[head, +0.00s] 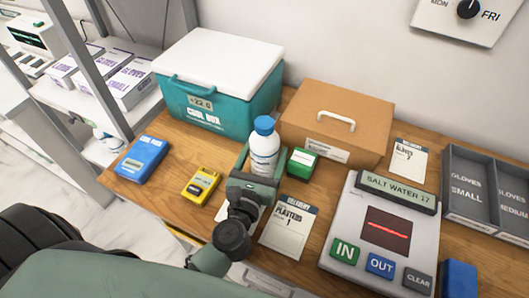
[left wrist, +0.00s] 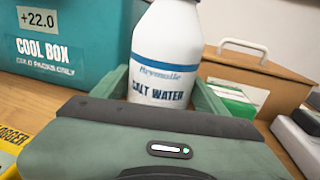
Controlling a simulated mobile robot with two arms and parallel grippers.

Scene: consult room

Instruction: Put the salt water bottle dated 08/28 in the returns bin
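A white salt water bottle (head: 264,150) with a blue cap stands upright among the things on the wooden table. The left wrist view shows its front label, "SALT WATER" (left wrist: 165,75), close up; its cap is cut off there and I see no date. My left gripper (head: 262,168) is at the bottle's lower part, one finger on each side. The fingers (left wrist: 165,100) lie against its sides with no clear gap, so it looks shut on the bottle. I cannot tell whether the base touches the table. My right gripper is not in view. I see no returns bin.
Behind are a teal cool box (head: 225,110) and a brown handled box (head: 340,125). Close by are a green box (head: 302,163), a yellow logger (head: 201,186), a blue device (head: 142,160) and a plasters packet (head: 287,230). At right are a scanner (head: 345,215) reading "SALT WATER 17" and grey glove trays (head: 484,165).

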